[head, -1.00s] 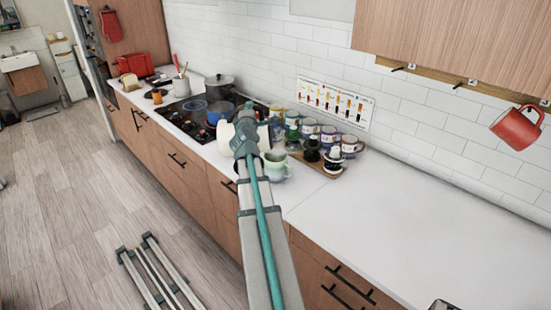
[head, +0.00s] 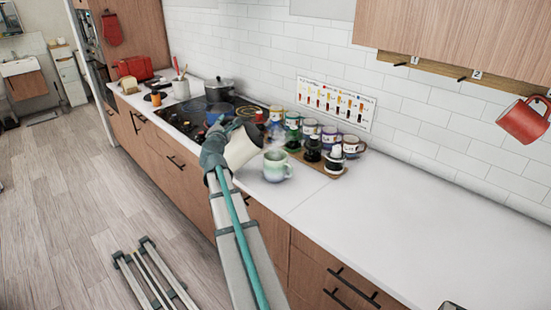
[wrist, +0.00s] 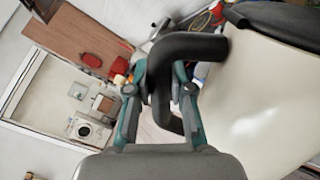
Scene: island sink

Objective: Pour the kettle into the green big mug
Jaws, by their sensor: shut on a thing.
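The cream kettle (head: 241,148) is held up by my arm, tilted over toward the right, with its spout side near the green mug. In the wrist view my gripper (wrist: 165,92) is shut on the kettle's black handle, and the kettle's cream body (wrist: 268,95) fills the right side. The green big mug (head: 277,166) stands upright on the counter just right of and below the kettle. Its opening faces up, and a faint whitish haze shows between kettle and mug. Whether liquid is flowing or inside the mug cannot be told.
The stove (head: 183,117) with pots is at left. A red mug (head: 523,120) hangs at upper right. The white counter (head: 400,215) at right is clear.

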